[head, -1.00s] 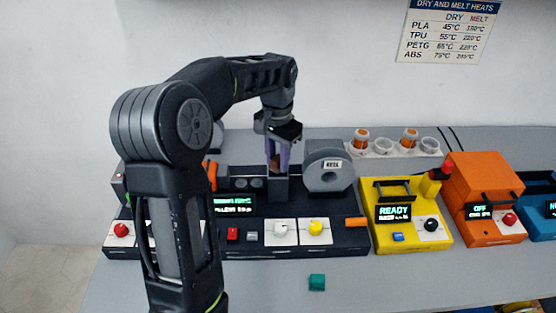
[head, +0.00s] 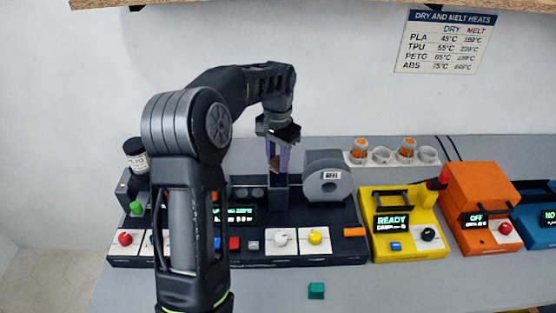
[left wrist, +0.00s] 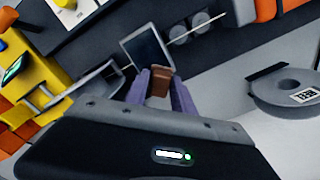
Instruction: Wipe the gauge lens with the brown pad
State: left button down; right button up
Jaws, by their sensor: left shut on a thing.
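My left gripper (head: 279,166), with purple fingers, points down over the dark console and is shut on the brown pad (left wrist: 160,82). The pad shows as a small brown block between the fingers in the left wrist view. Two dark round faces (head: 249,193) sit side by side left of the holder; I cannot tell whether one is the gauge lens. My right gripper is not in view.
A grey reel (head: 328,180) stands close right of the holder. A yellow unit (head: 406,247) and an orange unit (head: 480,195) stand farther right. Cups sit in a white rack (head: 381,162) behind. A green cube (head: 316,290) lies on the open front counter.

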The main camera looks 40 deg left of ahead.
pick_arm(q)
notch_tip(320, 180, up, 4)
jog(key=p, duration=0.3)
jog(key=shift+r+p, duration=0.45)
jog(key=shift+r, duration=0.5)
jog(key=shift+r, duration=0.15)
jog(key=shift+r, duration=1.4)
